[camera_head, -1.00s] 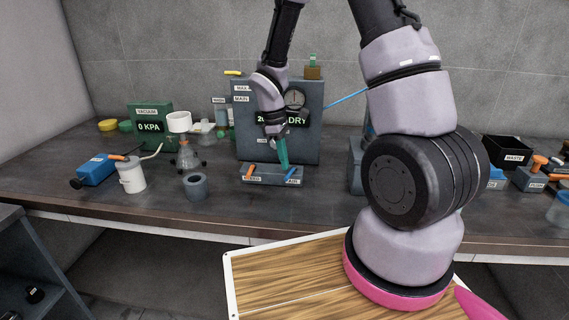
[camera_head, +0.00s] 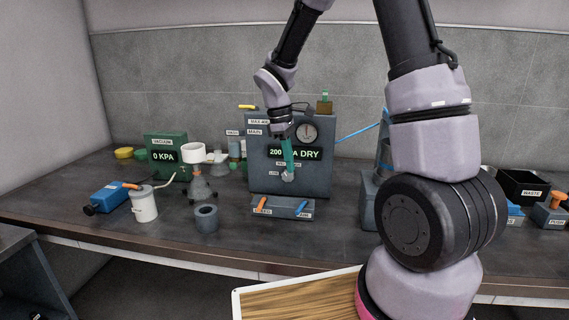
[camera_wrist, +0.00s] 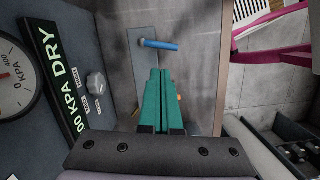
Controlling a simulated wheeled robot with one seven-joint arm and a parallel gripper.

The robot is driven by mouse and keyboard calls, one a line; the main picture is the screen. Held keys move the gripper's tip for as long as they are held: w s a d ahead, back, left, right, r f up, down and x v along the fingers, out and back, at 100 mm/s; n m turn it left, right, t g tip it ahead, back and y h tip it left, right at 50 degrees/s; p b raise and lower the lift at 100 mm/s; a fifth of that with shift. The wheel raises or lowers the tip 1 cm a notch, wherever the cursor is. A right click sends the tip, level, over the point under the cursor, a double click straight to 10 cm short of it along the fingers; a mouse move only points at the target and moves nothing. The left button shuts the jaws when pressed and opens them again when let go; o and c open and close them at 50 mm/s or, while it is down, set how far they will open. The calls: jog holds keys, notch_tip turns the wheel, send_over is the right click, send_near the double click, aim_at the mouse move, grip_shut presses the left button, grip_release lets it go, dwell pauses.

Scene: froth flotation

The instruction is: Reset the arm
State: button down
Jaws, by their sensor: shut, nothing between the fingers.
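My gripper (camera_head: 289,160) has teal fingers and hangs in front of the grey panel box (camera_head: 263,181), which has a gauge and a lit "DRY" display. The fingers are shut with nothing between them, as the wrist view (camera_wrist: 159,72) also shows. In the head view, the fingertips overlap a pale knob on the panel; I cannot tell from this view whether they touch. The wrist view shows the knob (camera_wrist: 96,84) to the left of the fingers, apart from them.
A low block with an orange and a blue lever (camera_head: 302,209) sits below the panel. Left are a grey ring (camera_head: 206,218), a white canister (camera_head: 144,204), a blue pump (camera_head: 107,198) and a green vacuum box (camera_head: 160,142). A black waste bin (camera_head: 522,188) stands right.

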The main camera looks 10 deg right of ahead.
jog(key=s+d+r+m+t+y, duration=0.2)
jog(key=s+r+m, duration=0.5)
jog(key=r, duration=0.4)
jog(key=s+d+r+m+t+y, duration=0.1)
jog(key=s+d+r+m+t, duration=0.3)
jog(key=s+r+m+t, duration=0.2)
jog(key=s+r+m, duration=0.2)
jog(key=s+r, duration=0.2)
jog(key=r, duration=0.2)
jog(key=shift+y, duration=0.4)
jog(key=c, duration=1.2)
grip_release()
jog(key=shift+s+d+m, duration=0.15)
jog(key=shift+m, duration=0.15)
jog(key=shift+c, duration=0.2)
jog(key=o, duration=0.4)
jog(key=m+g+h, duration=0.3)
jog(key=g+h, duration=0.1)
jog(key=g, duration=0.4)
send_over(300, 206)
jog(key=w+a, duration=0.1)
jog(key=a, duration=0.1)
jog(key=w+a+x, duration=0.1)
jog(key=a+x, duration=0.1)
jog(key=x, duration=1)
jog(key=w+a+f+x, duration=0.1)
jog(key=a+x, duration=0.1)
jog(key=x, duration=2)
jog(key=shift+w+a, duration=0.2)
jog(key=shift+w, duration=0.05)
